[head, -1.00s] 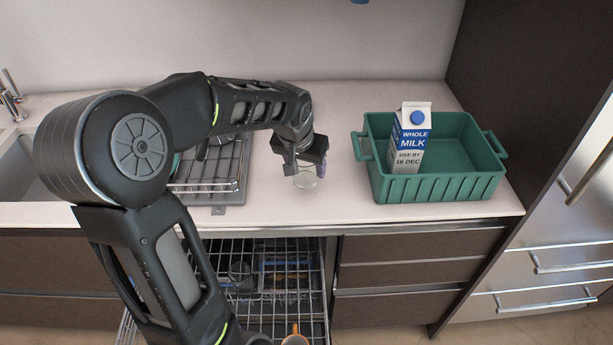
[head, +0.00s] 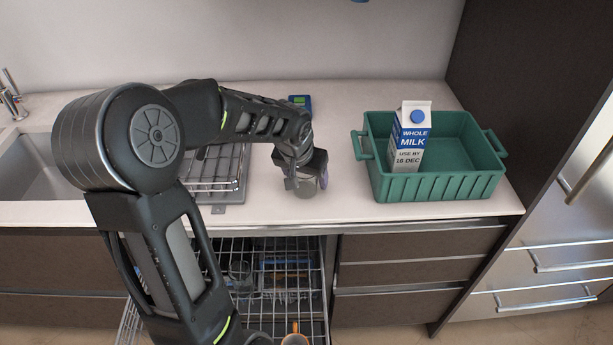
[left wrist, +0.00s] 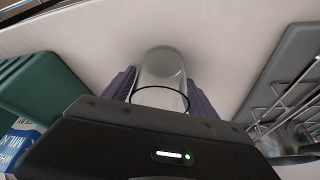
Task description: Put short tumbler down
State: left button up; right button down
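The short tumbler (head: 306,189) is a small clear glass at the counter's front, left of the green crate. My left gripper (head: 307,183) points down over it, with a finger on each side. In the left wrist view the tumbler (left wrist: 163,72) sits between the two purple finger pads (left wrist: 160,97), which appear to touch its sides. The tumbler looks upright and at or very close to the counter (head: 340,212); I cannot tell whether its base touches. My right gripper is not in view.
A green crate (head: 436,190) holding a milk carton (head: 412,135) stands to the right. A wire dish rack (head: 222,183) and a sink (head: 35,165) are to the left. A small blue-green item (head: 300,101) lies behind. An open dishwasher rack (head: 270,300) is below.

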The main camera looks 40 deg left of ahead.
pick_arm(q)
jog(key=shift+o, duration=0.8)
jog(key=shift+r, duration=0.15)
jog(key=shift+r, duration=0.2)
jog(key=v, duration=1.1)
jog(key=shift+r, duration=0.3)
jog(key=shift+s, duration=0.15)
